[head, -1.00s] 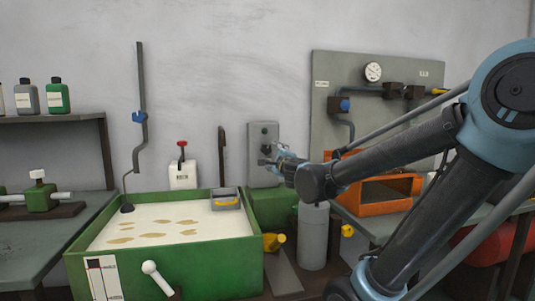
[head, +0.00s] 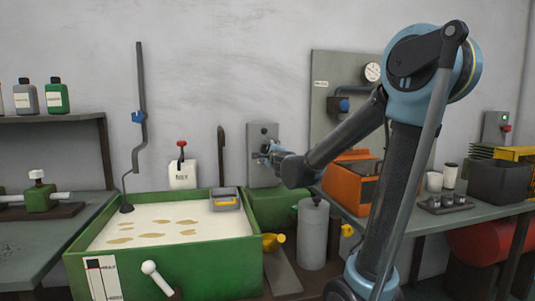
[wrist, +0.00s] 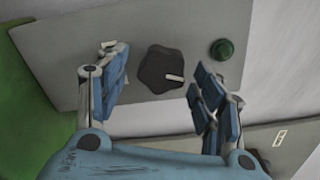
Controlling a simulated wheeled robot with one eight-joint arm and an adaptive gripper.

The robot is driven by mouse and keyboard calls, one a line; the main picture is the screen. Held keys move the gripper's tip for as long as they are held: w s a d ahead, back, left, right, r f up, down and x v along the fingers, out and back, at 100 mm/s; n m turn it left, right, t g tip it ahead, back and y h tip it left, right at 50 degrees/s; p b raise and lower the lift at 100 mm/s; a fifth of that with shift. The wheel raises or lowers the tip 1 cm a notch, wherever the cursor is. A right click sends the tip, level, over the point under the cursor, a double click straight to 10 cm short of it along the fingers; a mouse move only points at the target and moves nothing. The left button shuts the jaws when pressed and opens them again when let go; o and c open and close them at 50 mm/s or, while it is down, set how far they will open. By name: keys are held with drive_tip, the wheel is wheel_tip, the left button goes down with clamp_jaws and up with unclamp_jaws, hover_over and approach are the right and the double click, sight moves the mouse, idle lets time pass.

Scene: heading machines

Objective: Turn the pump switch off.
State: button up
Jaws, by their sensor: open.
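The pump switch is a grey wall box (head: 263,133) behind the green tank. In the wrist view, its grey face (wrist: 90,42) carries a lobed black knob (wrist: 158,64) with a white pointer mark. A dark green round lamp or button (wrist: 221,50) sits to the right of the knob. My gripper (head: 266,154) is in front of the box and covers the knob in the head view. In the wrist view, my gripper (wrist: 156,75) is open, with one blue-padded finger on each side of the knob and visible gaps to both. I cannot tell the remaining depth.
A green tank (head: 190,252) of pale liquid stands below left. A grey cylinder (head: 313,235) stands below my forearm. A gauge board (head: 325,70) is on the wall to the right, above an orange bin (head: 345,190).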

drive_tip(key=shift+x, duration=0.95)
drive_tip(key=c, duration=1.1)
drive_tip(key=shift+r+n, duration=0.1)
drive_tip(key=shift+n, duration=2.2)
drive_tip(key=shift+s, duration=0.1)
drive_tip(key=o, duration=1.1)
